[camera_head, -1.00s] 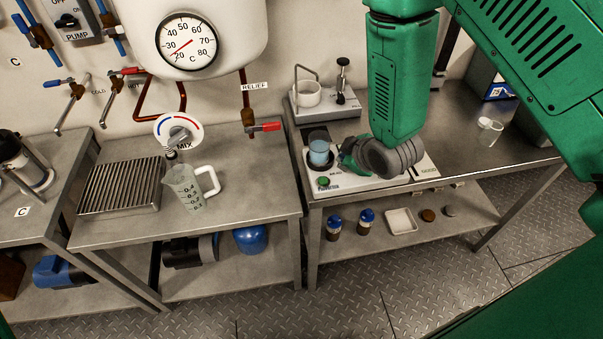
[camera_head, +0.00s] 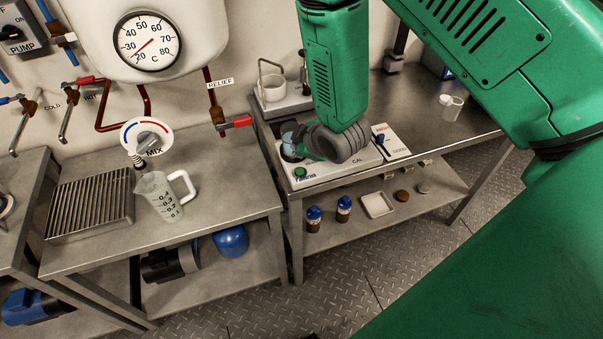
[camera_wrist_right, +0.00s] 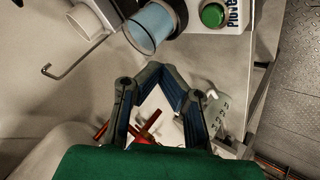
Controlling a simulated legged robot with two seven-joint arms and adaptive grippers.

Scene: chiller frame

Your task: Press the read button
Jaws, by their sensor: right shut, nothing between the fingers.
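A round green button (camera_head: 300,172) sits on the front left corner of a white instrument (camera_head: 335,172) on the right-hand table. It also shows at the top of the right wrist view (camera_wrist_right: 213,15); I cannot read a "read" label on it. A clear vessel of blue liquid (camera_wrist_right: 152,22) stands in the instrument's well beside the button, partly hidden in the head view. My right gripper (camera_wrist_right: 158,72) is shut and empty, apart from the button. In the head view, its fingers are mostly hidden by my grey wrist, over the instrument close to the vessel. My left gripper is out of view.
A device with a white cup (camera_head: 272,88) stands behind. A measuring jug (camera_head: 160,196) is on the left table.

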